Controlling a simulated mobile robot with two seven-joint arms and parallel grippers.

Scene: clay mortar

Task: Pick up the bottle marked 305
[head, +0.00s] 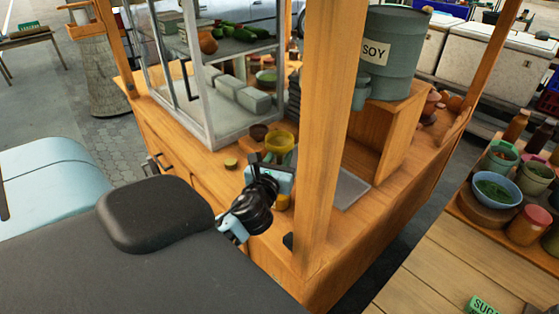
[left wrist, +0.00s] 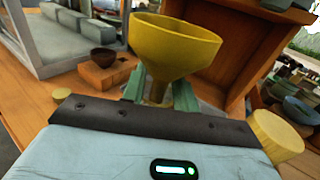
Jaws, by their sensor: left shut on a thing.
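No bottle with a readable 305 mark shows in either view. My left gripper (head: 272,160) is over the wooden cart's counter, beside the front post. In the left wrist view the gripper (left wrist: 158,92) has its two green fingers shut on the narrow stem of a yellow funnel (left wrist: 172,45). The funnel's wide mouth faces up, and it also shows in the head view (head: 280,141). The lower end of the stem is hidden behind the gripper body. My right gripper is not in view.
A wooden post (head: 328,130) stands right of my left gripper. A glass case (head: 215,100) stands left, and a SOY drum (head: 388,62) sits on a wooden box (head: 385,130). A small dark bowl (left wrist: 103,59) is near. Brown bottles (head: 515,127) and bowls stand far right.

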